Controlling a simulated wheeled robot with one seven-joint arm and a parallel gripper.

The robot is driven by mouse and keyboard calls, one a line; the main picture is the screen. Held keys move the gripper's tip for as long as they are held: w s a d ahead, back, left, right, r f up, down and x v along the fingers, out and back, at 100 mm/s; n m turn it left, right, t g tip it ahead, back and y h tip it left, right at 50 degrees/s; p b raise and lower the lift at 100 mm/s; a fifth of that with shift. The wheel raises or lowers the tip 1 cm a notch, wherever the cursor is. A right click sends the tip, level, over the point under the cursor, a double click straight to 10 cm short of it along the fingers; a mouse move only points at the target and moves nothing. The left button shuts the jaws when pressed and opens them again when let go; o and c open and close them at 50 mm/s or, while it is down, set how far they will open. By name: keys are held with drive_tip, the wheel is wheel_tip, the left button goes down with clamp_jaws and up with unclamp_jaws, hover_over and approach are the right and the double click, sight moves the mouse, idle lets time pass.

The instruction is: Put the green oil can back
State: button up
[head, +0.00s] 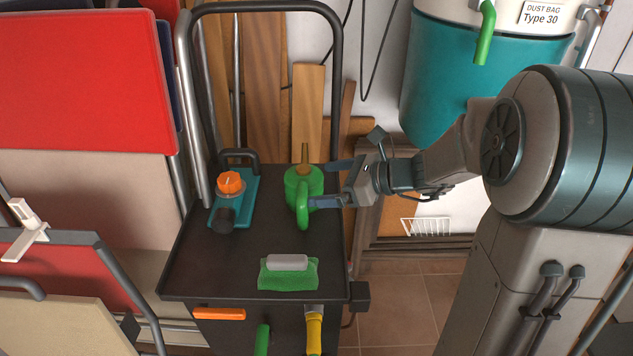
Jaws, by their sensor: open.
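The green oil can (303,186) stands upright on the black top of the cart (215,265), near its back right. Its brass-coloured spout points to the back and its handle faces the front. My gripper (322,184) is open and comes in from the right. Its two fingers reach to the can's right side, one toward the back and one toward the front. I cannot tell whether a fingertip touches the can.
A teal tool with an orange knob (230,182) stands left of the can. A green cloth with a grey block (288,272) lies at the front. The cart's tall handle frame (337,80) rises behind. A teal dust bin (450,80) hangs at the back right.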

drive_tip(key=v, duration=0.9)
drive_tip(key=s+a+f+n+g+h, duration=0.1)
drive_tip(key=s+f+n+g+h, duration=0.15)
drive_tip(key=s+n, duration=0.25)
drive_tip(key=s+a+f+n+g+h, duration=0.2)
drive_tip(key=s+n+h, duration=0.1)
drive_tip(key=s+n, duration=0.25)
drive_tip(key=s+d+f+n+t+h, duration=0.1)
drive_tip(key=s+d+n+h, duration=0.4)
drive_tip(key=n, duration=0.7)
drive_tip(key=shift+s+d+h+p, duration=0.4)
drive_tip(key=shift+s+h+p, duration=0.1)
drive_tip(key=shift+h, duration=0.45)
drive_tip(key=shift+f, duration=0.15)
